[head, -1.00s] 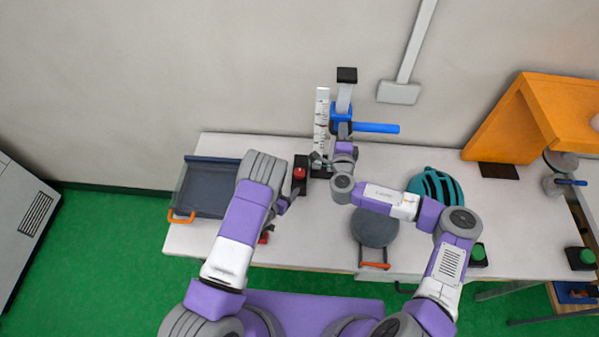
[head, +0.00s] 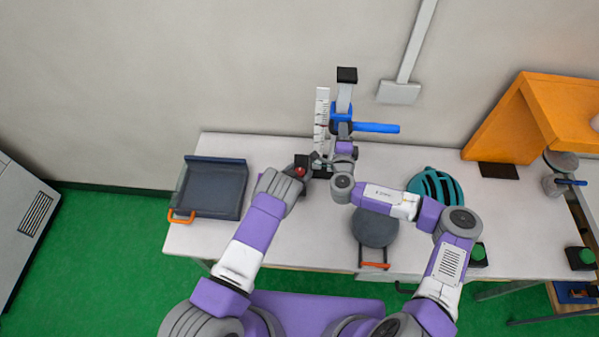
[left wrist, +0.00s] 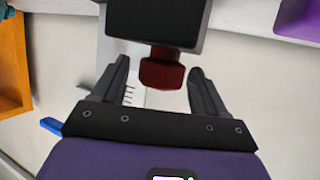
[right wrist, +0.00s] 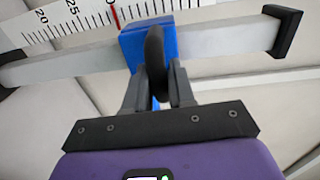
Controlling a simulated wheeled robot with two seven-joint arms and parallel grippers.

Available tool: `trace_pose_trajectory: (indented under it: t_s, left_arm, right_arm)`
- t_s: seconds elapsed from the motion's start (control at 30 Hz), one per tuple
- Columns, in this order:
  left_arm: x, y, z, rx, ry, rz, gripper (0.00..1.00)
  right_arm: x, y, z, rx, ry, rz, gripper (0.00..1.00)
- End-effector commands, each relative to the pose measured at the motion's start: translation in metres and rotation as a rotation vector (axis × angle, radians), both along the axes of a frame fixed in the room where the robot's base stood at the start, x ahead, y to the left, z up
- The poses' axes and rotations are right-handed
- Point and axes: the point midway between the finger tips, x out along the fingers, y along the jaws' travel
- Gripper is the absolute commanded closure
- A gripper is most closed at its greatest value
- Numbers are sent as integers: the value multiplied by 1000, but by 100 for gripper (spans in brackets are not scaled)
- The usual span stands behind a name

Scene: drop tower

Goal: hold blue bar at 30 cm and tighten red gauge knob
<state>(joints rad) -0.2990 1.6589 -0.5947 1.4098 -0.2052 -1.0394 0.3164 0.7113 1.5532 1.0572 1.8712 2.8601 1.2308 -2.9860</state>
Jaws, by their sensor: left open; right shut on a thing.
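The blue bar (head: 375,128) sticks out to the right from a blue slider (head: 341,112) on an upright grey post. In the right wrist view the slider (right wrist: 150,42) sits by a red line on the white scale (right wrist: 85,18); the number there is partly hidden. The red gauge knob (left wrist: 162,70) lies between the spread fingers of my left gripper (left wrist: 161,80), with gaps on both sides. It also shows in the head view (head: 299,171).
A dark tray (head: 215,188) with an orange handle stands on the table's left. A grey round pan (head: 375,228) and a teal helmet (head: 436,187) lie to the right. An orange shelf (head: 520,125) stands at the far right. My right arm crosses the table's middle.

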Motion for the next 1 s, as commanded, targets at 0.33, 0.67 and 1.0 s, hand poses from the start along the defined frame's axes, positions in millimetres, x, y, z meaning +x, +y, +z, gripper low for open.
trace_pose_trajectory:
  t_s: [0.33,0.67,1.0]
  left_arm:
    - [2,-1,-1,1,1,1,28]
    - [2,-1,-1,0,1,0,79]
    - [3,0,0,-1,0,-53,79]
  right_arm:
    - [1,0,2,-1,-5,-1,100]
    - [1,0,2,-1,-5,-2,100]
    - [1,0,2,-1,-5,-2,100]
